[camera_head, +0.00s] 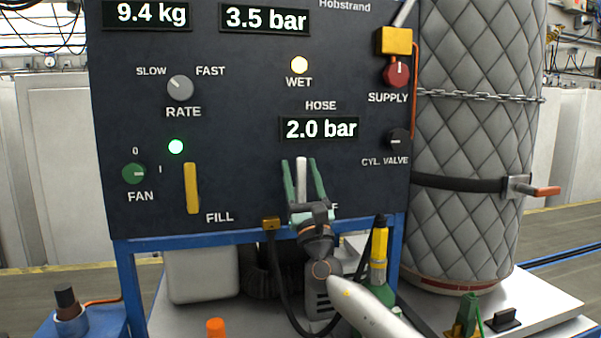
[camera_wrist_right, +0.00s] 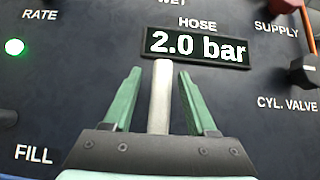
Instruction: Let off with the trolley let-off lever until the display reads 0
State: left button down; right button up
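The let-off lever (camera_head: 301,176) is a pale upright bar on the dark panel, below the hose display (camera_head: 319,129), which reads 2.0 bar. Its label is mostly hidden behind my gripper; only a last letter F shows. My right gripper (camera_head: 303,170) has its green fingers open, one on each side of the lever. In the right wrist view the lever (camera_wrist_right: 161,97) stands between the fingers, with a gap on both sides. The hose display (camera_wrist_right: 197,46) is just above it. My left gripper is not in view.
The yellow fill lever (camera_head: 192,188) is to the left on the panel (camera_head: 240,90). The red supply knob (camera_head: 397,73) and black cylinder valve knob (camera_head: 398,140) are to the right. A quilted cylinder (camera_head: 470,140) with a chain stands beside the panel. A hose hangs below.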

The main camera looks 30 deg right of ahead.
pick_arm(q)
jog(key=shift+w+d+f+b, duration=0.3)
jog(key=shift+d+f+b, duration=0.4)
jog(key=shift+b, duration=0.55)
pick_arm(e)
jog(key=v, duration=1.2)
jog(key=shift+s+f, duration=0.15)
jog(key=shift+s, duration=0.05)
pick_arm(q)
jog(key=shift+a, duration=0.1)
